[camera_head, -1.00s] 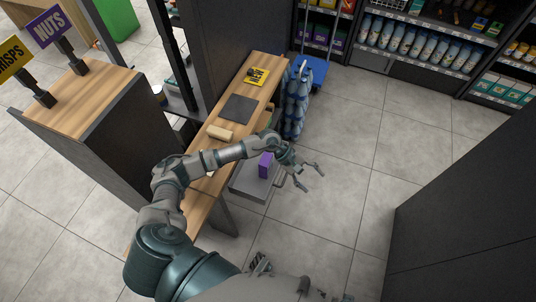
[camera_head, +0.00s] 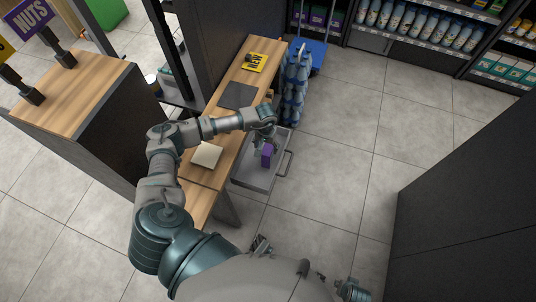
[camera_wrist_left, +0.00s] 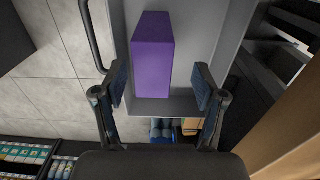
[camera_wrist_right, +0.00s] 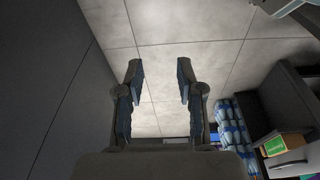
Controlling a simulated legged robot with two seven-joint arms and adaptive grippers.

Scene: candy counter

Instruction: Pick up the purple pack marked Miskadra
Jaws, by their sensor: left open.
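A plain purple pack (camera_head: 266,156) stands in an open grey drawer (camera_head: 252,178) below the wooden counter. In the left wrist view the purple pack (camera_wrist_left: 153,62) lies ahead, between the line of the finger tips; no marking can be read on it. My left gripper (camera_head: 264,137) is just above and behind the pack in the head view. In the left wrist view my left gripper (camera_wrist_left: 160,85) is open and empty, one finger to each side, not visibly touching the pack. My right gripper (camera_wrist_right: 160,78) is open and empty over floor, away from the drawer.
The drawer's bar handle (camera_wrist_left: 93,35) is beside the left finger. The counter (camera_head: 214,172) borders the drawer and carries a pale block (camera_head: 206,155), a dark mat (camera_head: 238,95) and a yellow NEW sign (camera_head: 254,62). Blue-wrapped bottles (camera_head: 294,92) stand behind. Floor to the right is clear.

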